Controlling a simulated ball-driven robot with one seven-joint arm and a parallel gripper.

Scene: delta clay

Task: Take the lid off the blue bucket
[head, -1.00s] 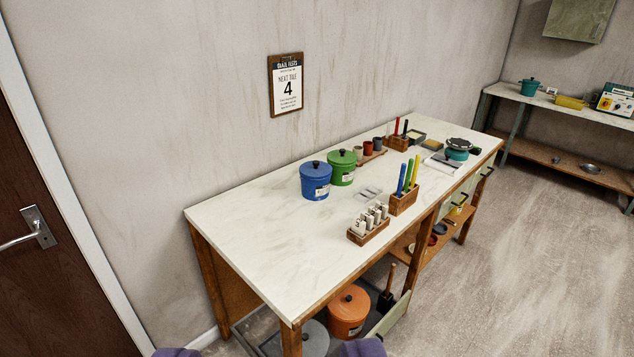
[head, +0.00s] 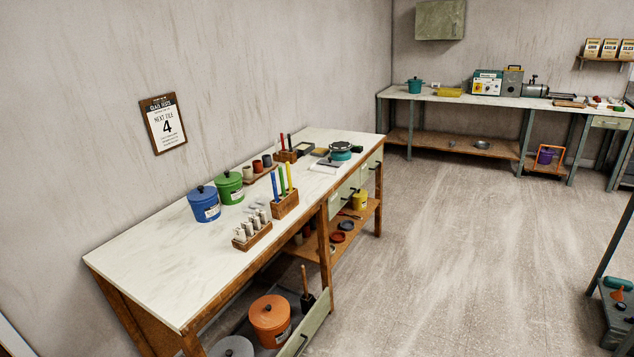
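The blue bucket (head: 206,211) stands upright on the white-topped workbench (head: 160,266), near the wall side. Its blue lid (head: 202,193) with a dark knob sits on top of it. A white label shows on the bucket's front. My gripper is not in this view, so its state and what it holds are hidden.
A green bucket (head: 231,192) with its lid on stands close to the right of the blue one. A wooden block of white pieces (head: 252,234) and a block with coloured sticks (head: 285,204) are nearer the front edge. The bench's near left end is bare. Open floor (head: 450,240) lies right.

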